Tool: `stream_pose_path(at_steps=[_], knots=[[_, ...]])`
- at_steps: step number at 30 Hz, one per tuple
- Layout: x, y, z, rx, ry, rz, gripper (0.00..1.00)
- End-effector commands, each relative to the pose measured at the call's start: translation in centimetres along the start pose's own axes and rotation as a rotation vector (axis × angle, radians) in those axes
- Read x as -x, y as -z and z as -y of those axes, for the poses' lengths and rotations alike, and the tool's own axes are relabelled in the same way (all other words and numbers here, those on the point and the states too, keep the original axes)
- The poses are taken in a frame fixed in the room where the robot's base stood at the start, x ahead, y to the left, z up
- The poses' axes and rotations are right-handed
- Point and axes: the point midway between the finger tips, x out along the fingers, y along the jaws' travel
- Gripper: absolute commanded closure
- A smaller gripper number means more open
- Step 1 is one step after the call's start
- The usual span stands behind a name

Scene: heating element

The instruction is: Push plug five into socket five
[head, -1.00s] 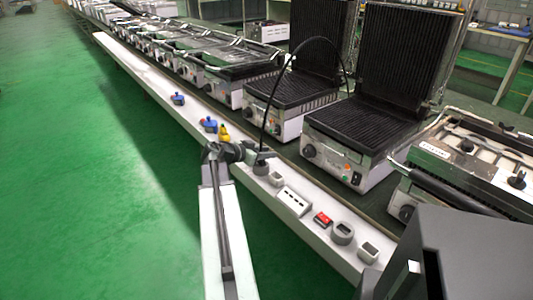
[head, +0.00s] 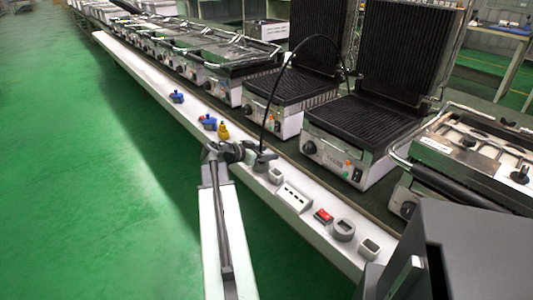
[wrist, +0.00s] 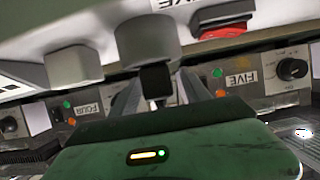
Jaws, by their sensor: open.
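Plug five (wrist: 157,82) is a small black block between the fingers of my gripper (wrist: 165,92) in the wrist view. Socket five (wrist: 147,40) is the grey round cylinder directly behind it. I cannot tell whether the plug is inserted or only touching. The fingers stand apart on either side of the plug. In the head view my gripper (head: 257,155) is at the near round socket (head: 261,167) and hides most of the plug. A black cable (head: 272,95) arches from there to a grill.
A grey square socket (head: 276,175), white strip (head: 295,198) and red switch (head: 323,216) sit to the right on the shelf. Yellow (head: 223,131) and blue plugs (head: 208,122) lie to the left. Grills (head: 352,145) line the back. Green floor is free at left.

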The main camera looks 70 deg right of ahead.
Motion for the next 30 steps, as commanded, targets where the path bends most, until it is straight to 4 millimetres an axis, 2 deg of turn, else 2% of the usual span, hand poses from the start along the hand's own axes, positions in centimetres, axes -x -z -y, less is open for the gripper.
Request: stream_pose_path(at_steps=[4, 10, 14, 30], knots=[[1.8, 0.2, 0.0, 0.002, 0.003, 0.000, 0.45], [5.8, 0.3, -0.1, 0.001, 0.003, 0.000, 0.45], [7.4, 0.2, 0.0, 0.001, 0.001, -0.001, 0.45], [7.7, 0.0, 0.0, 0.000, 0.000, 0.000, 0.45]])
